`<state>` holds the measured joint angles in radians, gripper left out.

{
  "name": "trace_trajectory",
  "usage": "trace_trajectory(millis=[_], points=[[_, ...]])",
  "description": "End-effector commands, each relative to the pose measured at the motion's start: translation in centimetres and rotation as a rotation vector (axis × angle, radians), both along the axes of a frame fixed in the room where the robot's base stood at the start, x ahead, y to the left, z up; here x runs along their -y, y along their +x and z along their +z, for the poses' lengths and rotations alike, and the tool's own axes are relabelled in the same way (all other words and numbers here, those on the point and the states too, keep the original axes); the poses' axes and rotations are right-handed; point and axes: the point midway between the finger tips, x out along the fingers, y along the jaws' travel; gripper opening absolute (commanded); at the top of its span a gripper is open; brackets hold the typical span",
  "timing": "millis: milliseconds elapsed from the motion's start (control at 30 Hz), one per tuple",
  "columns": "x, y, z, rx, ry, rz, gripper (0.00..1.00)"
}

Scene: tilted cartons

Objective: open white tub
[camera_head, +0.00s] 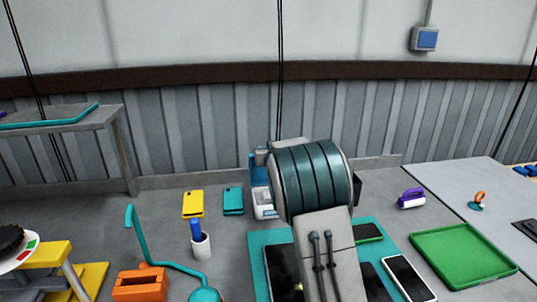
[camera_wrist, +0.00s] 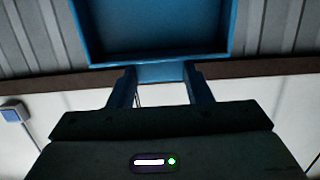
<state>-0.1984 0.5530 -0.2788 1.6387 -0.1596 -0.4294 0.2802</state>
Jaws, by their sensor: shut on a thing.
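The white tub (camera_head: 264,205) stands on the grey worktop, left of my arm and partly hidden by it. Its blue lid (camera_head: 258,170) stands up steeply at the back of the tub, so the tub's mouth shows open. In the wrist view the lid (camera_wrist: 155,50) fills the top middle, seen as a shallow blue panel with raised edges. My gripper (camera_wrist: 160,82) is shut on the blue tab at the lid's edge, one finger on each side. In the head view my arm hides most of the gripper.
A teal mat (camera_head: 258,243) with several phones lies in front of the tub. A yellow phone (camera_head: 193,204), a teal phone (camera_head: 233,201) and a white cup (camera_head: 200,246) stand to the left. A green tray (camera_head: 462,255) and purple object (camera_head: 411,199) lie right.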

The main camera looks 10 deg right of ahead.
Motion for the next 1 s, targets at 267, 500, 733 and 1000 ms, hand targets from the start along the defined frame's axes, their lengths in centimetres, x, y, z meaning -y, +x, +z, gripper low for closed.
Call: trace_trajectory(millis=[267, 500, 733, 1000], points=[[-0.1, 0.0, 0.2, 0.003, 0.0, 0.002, 0.62], [0.0, 0.0, 0.1, 0.001, 0.0, 0.001, 0.67], [0.0, -0.9, 0.2, 0.0, 0.0, 0.0, 0.67], [-0.1, -4.8, 0.9, 0.002, 0.003, 0.0, 0.67]])
